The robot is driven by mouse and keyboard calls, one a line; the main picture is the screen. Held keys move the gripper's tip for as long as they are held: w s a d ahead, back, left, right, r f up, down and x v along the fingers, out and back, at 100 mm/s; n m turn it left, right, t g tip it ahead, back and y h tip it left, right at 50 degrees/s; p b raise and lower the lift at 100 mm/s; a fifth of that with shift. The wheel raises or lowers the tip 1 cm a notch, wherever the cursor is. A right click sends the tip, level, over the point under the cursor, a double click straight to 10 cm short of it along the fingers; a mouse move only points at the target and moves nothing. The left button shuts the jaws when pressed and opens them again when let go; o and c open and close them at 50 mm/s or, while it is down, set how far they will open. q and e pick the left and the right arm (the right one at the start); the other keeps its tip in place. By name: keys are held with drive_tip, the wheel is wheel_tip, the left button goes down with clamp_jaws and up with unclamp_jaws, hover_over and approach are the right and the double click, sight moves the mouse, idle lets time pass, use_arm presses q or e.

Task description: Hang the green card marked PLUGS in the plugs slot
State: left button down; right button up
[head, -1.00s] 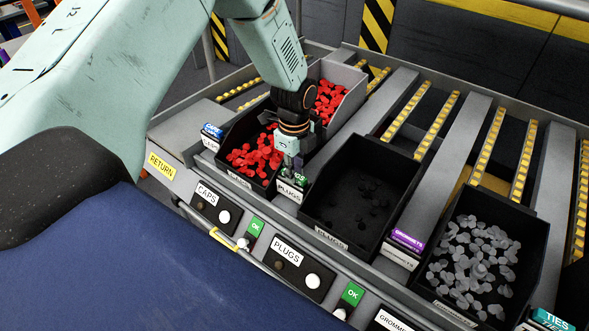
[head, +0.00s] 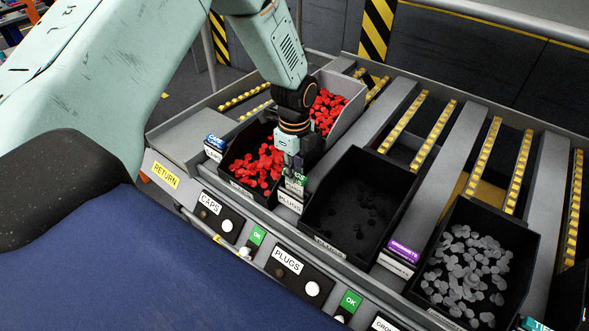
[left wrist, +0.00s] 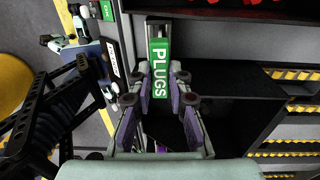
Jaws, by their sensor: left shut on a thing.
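The green card marked PLUGS (head: 298,180) is between the fingers of my left gripper (head: 294,168). In the left wrist view, the card (left wrist: 159,68) stands between the two fingers with its white lettering readable, and my left gripper (left wrist: 158,100) is shut on it. The plugs slot, with its white PLUGS label (head: 290,202), is on the rack's front edge, right below the card. I cannot tell whether the card's lower edge is inside the slot. My right gripper is in neither current view.
A bin of red caps (head: 257,165) is left of my gripper, and a dark bin with black pieces (head: 312,212) is to the right. A blue card (head: 215,142) and a purple card (head: 404,250) stand in neighbouring slots. A bin of grey pieces (head: 510,245) is farther right.

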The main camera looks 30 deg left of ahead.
use_arm(q)
drive_tip(key=shift+s+r+p, duration=0.1)
drive_tip(key=shift+r+p, duration=1.8)
drive_tip(key=shift+r, duration=0.65)
drive_tip(key=shift+f, duration=0.1)
